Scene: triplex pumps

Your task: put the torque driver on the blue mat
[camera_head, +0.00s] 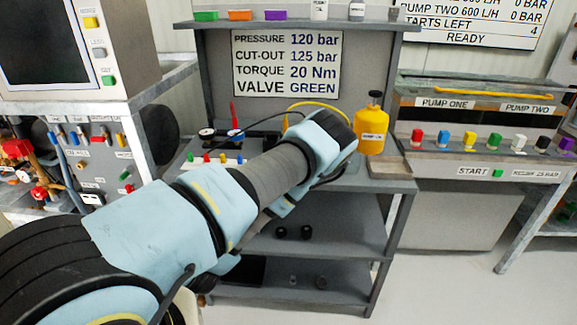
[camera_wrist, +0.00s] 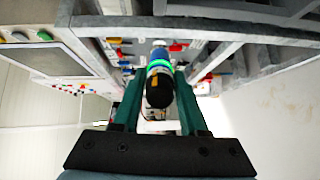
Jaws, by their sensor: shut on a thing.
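In the wrist view my gripper (camera_wrist: 157,84) is shut on the torque driver (camera_wrist: 160,90). The driver has a black rounded end toward the camera, a green ring and blue band beyond it, and a pale tip at the far end. It points away from the camera between the two teal fingers. In the head view my arm reaches toward the middle bench, and its own links hide the gripper and the driver. I cannot make out the blue mat in either view.
The grey bench (camera_head: 387,183) carries a yellow bottle (camera_head: 372,130), cables and small coloured parts. A sign (camera_head: 287,63) hangs behind it. The pump console (camera_head: 480,170) stands at right and a valve rig (camera_head: 95,150) at left. Open floor (camera_head: 440,285) lies at lower right.

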